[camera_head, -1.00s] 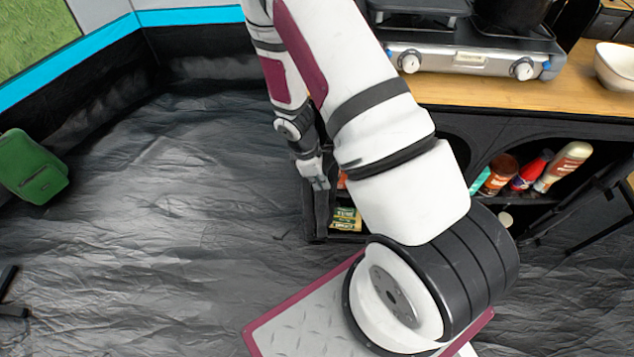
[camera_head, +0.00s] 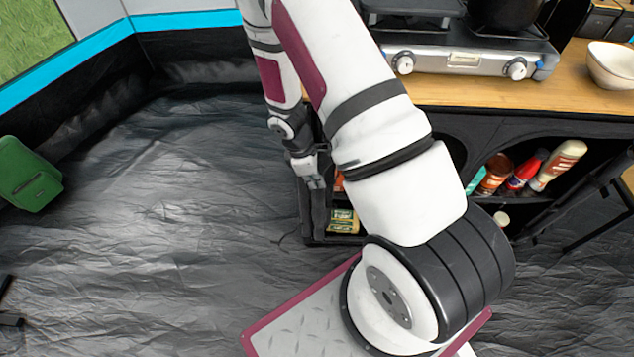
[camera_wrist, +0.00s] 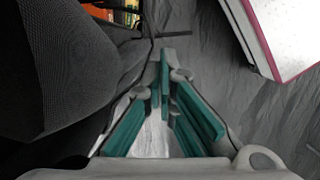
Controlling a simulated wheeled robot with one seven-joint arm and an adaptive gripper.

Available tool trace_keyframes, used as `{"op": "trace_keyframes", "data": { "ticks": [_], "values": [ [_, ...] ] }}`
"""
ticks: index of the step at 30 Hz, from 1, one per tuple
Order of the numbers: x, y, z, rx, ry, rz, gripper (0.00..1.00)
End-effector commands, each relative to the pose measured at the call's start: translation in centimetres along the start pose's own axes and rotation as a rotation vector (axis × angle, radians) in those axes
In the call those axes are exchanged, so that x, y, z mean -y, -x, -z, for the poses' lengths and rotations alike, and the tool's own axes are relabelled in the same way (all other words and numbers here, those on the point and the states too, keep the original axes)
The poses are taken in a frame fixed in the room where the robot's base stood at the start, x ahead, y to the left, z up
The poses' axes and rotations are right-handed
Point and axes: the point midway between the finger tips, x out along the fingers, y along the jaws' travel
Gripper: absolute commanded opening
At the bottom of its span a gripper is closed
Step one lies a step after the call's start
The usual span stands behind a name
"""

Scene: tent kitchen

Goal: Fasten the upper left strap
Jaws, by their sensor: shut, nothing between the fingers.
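My gripper (camera_head: 316,180) hangs low beside the left front side of the black fabric kitchen stand (camera_head: 560,126), close to its left edge. In the wrist view its teal-padded fingers (camera_wrist: 166,70) are shut with nothing held. Dark mesh fabric (camera_wrist: 75,70) fills the left of the wrist view, beside the fingers. A thin dark strap or cord (camera_wrist: 150,30) runs near the fingertips; I cannot tell whether it is the upper left strap. No fastened strap can be made out in the head view, where my arm covers much of the stand's front.
A stove (camera_head: 460,62) and a white bowl (camera_head: 612,65) stand on the wooden top. Bottles (camera_head: 525,170) and packets (camera_head: 343,221) sit on shelves below. The grey floor (camera_head: 170,220) between is clear.

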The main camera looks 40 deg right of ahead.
Motion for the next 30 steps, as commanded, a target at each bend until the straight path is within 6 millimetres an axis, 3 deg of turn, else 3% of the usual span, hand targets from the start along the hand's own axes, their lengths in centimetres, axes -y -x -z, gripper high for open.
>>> {"op": "trace_keyframes", "data": {
  "ticks": [8,14,24,30],
  "values": [
    [-0.4,0.1,0.6,-0.001,0.001,0.000,0.00],
    [-0.2,0.6,2.8,-0.001,-0.001,0.000,0.00],
    [0.0,7.8,2.9,-0.003,-0.005,-0.001,0.00],
    [0.1,10.1,2.8,-0.001,-0.005,0.000,0.00]
  ]
}}
